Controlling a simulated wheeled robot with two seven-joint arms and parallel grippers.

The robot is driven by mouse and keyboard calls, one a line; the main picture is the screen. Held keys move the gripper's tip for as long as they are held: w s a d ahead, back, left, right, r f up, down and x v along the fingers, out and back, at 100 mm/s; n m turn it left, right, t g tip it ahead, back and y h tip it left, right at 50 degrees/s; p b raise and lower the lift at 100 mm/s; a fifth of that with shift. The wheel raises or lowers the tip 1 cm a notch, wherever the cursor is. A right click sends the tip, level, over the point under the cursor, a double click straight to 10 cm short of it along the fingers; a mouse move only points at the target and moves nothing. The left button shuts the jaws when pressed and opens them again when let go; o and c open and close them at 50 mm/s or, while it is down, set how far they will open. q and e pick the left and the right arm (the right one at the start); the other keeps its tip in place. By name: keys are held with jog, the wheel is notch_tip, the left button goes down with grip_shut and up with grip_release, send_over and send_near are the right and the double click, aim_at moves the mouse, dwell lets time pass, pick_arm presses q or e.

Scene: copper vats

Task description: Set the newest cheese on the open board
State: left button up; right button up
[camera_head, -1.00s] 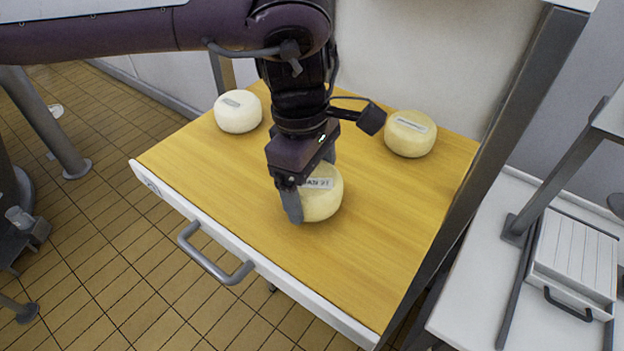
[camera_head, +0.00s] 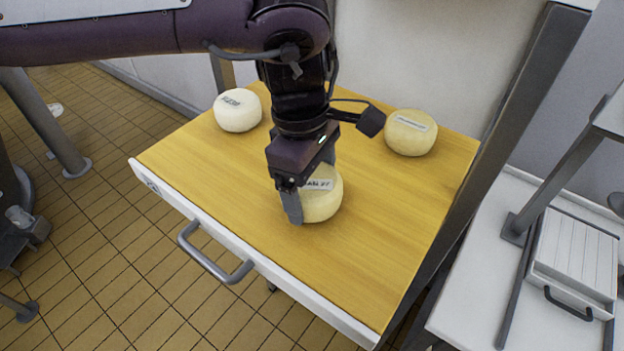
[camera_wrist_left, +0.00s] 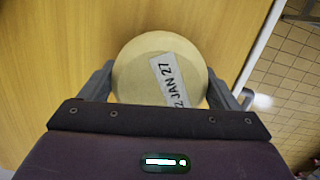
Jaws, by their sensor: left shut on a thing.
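Three pale round cheeses are on a pulled-out wooden board (camera_head: 225,215) with a white front and grey handle. The middle cheese (camera_head: 323,204) has a label; the left wrist view shows this cheese (camera_wrist_left: 150,58) with "JAN 27" readable and a digit before it partly hidden. My left gripper (camera_head: 308,198) is shut on this cheese, a finger on each side, at or very near the board. A second cheese (camera_head: 238,112) sits at the back left and a third cheese (camera_head: 410,134) at the back right; their labels are too small to read. My right gripper is not in view.
A white table (camera_head: 470,300) stands at the right, with a slatted white board (camera_head: 575,255) with a dark handle on it. A dark post (camera_head: 480,170) stands between it and the wooden board. Tiled floor (camera_head: 110,230) lies at the left.

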pick_arm(q)
jog(key=shift+f, duration=0.45)
dwell(0.4)
jog(key=o, duration=1.1)
jog(key=shift+o, duration=0.2)
notch_tip(320, 180, up, 7)
jog(key=p, duration=0.7)
jog(key=shift+f, duration=0.1)
